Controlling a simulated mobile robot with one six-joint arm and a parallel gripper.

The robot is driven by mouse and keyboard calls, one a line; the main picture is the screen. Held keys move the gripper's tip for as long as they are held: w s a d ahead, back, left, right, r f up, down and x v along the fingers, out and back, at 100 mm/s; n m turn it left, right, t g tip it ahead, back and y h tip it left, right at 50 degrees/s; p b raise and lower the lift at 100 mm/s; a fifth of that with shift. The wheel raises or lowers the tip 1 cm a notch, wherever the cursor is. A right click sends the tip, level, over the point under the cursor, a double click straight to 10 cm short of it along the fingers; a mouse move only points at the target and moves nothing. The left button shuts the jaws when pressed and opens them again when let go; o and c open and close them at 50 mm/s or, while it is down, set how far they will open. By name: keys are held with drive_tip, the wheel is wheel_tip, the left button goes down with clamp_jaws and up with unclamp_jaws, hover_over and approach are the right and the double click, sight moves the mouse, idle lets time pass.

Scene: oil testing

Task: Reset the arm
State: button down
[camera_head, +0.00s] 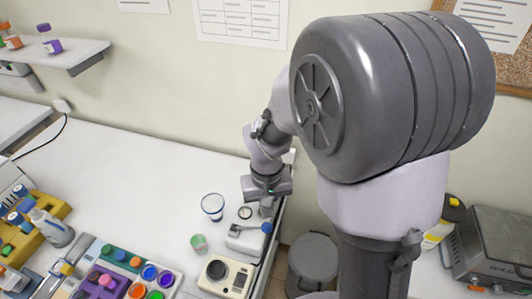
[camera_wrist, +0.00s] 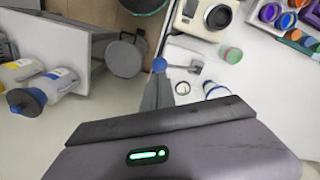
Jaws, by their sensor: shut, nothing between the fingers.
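My arm reaches over the right edge of the white bench (camera_head: 130,170) in the head view, and my gripper (camera_head: 266,208) points down near the bench's right edge. In the wrist view my gripper (camera_wrist: 157,92) has its grey fingers together with nothing between them. Below and near it are a small white device with a blue knob (camera_head: 247,237) and a small round dark-rimmed piece (camera_head: 245,212). The device also shows in the wrist view (camera_wrist: 188,69). I see no object held.
Racks of coloured caps (camera_head: 122,272) fill the front left. A grey bin (camera_head: 313,258) stands beside the bench. The bench's back left is clear.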

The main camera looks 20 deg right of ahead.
wheel_tip(320, 180, up, 3)
drive_tip(key=shift+f+p, duration=0.1)
drive_tip(key=shift+p, duration=0.65)
drive_tip(key=s+a+r+m+t+y+b, duration=0.1)
drive_tip(key=s+a+t+b, duration=0.1)
drive_tip(key=s+b, duration=0.4)
drive_tip(key=s+a+m+t+y+b, duration=0.1)
drive_tip(key=s+a+m+t+b, duration=0.1)
drive_tip(key=s+b, duration=0.5)
drive_tip(key=t+b, duration=0.1)
drive_tip(key=b, duration=0.2)
drive_tip(key=shift+r+t, duration=0.4)
